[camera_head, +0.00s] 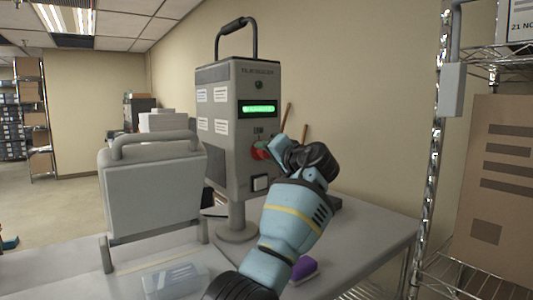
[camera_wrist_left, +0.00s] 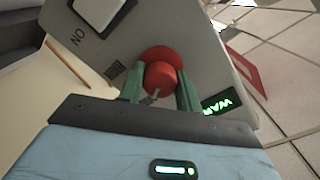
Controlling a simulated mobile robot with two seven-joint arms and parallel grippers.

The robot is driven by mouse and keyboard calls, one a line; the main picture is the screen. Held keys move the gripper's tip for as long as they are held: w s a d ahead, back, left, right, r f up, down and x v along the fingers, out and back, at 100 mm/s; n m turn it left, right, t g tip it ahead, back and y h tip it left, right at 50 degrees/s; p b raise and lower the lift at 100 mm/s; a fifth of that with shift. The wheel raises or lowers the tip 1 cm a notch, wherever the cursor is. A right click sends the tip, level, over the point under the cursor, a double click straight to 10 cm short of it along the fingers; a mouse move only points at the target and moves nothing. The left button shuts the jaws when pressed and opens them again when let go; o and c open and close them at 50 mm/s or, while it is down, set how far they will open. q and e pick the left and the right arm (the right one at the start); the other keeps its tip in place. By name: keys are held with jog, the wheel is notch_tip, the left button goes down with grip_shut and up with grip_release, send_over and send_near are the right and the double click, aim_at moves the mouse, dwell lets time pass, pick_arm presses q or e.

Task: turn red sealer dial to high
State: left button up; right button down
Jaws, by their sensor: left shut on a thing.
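The red sealer dial (camera_head: 259,150) sits on the front of a tall grey sealer unit (camera_head: 219,157), below its lit green display (camera_head: 259,109). My left gripper (camera_head: 275,151) reaches the dial from the right and hides part of it in the head view. In the left wrist view the red dial (camera_wrist_left: 161,76) sits between the two green fingers of my left gripper (camera_wrist_left: 160,92), which is shut on it. A small pointer mark shows on the dial's face. Its setting is too small to read. My right gripper is not in view.
A white rocker switch (camera_head: 260,183) is below the dial. A grey handled machine (camera_head: 152,190) stands to the left on the table (camera_head: 350,237). A clear case (camera_head: 175,280) and a purple item (camera_head: 304,268) lie in front. A wire rack (camera_head: 437,150) stands at right.

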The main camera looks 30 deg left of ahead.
pick_arm(q)
jog(key=m, duration=1)
jog(key=shift+f+m+g, duration=0.15)
jog(key=shift+m+g, duration=0.25)
dwell(0.4)
jog(key=o, duration=1)
jog(key=shift+c, duration=0.2)
jog(key=shift+d, duration=0.1)
jog(key=v, duration=0.7)
jog(key=shift+d, duration=0.3)
jog(key=shift+f, duration=0.1)
